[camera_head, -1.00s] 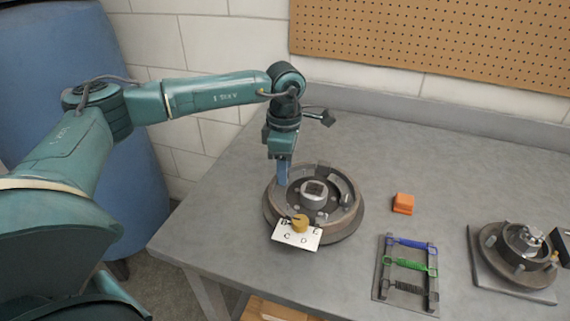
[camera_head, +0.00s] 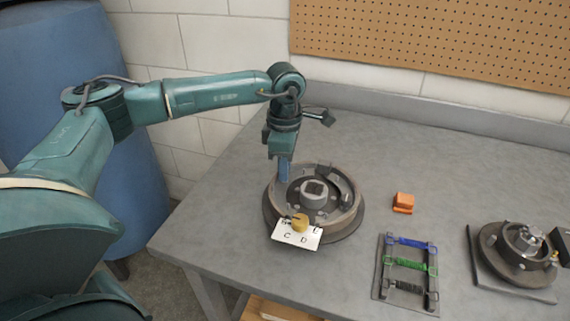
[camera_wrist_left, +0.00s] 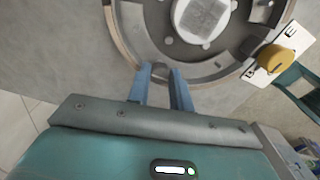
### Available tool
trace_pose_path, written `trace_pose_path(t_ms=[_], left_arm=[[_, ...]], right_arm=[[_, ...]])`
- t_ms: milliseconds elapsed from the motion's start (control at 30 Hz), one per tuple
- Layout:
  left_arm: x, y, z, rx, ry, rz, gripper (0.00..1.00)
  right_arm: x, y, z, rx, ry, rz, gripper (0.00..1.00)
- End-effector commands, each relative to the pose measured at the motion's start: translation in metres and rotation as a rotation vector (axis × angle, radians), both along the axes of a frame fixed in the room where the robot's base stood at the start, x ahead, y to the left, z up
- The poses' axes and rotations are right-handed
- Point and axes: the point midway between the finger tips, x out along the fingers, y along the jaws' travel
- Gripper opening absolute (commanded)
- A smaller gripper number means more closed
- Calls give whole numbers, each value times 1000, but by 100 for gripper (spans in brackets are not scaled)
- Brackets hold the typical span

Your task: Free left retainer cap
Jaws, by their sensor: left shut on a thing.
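A round brake drum assembly (camera_head: 350,222) lies on the bench, with a grey hub (camera_head: 313,191) at its centre. It also shows in the left wrist view (camera_wrist_left: 128,38). My left gripper (camera_head: 283,172) points down at the drum's left inner side. In the left wrist view its blue fingers (camera_wrist_left: 161,82) are close together on a small grey piece (camera_wrist_left: 160,70) at the drum's inner rim. This appears to be the left retainer cap, mostly hidden by the fingers. My right gripper is not in view.
A white lettered card (camera_head: 296,239) with a yellow knob (camera_head: 300,223) sits at the drum's front. An orange block (camera_head: 403,202), a rack of coloured springs (camera_head: 408,270) and a second hub assembly (camera_head: 515,260) stand to the right. The bench behind the drum is clear.

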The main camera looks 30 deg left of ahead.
Motion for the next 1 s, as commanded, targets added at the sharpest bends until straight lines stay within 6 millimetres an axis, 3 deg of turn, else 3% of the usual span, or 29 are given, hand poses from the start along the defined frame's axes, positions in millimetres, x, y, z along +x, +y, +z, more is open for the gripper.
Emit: trace_pose_path(t_ms=[367,1000], left_arm=[[0,-1,-1,-1,1,168,0],[1,0,0,-1,1,766,0]], right_arm=[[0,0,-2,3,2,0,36],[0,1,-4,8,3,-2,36]])
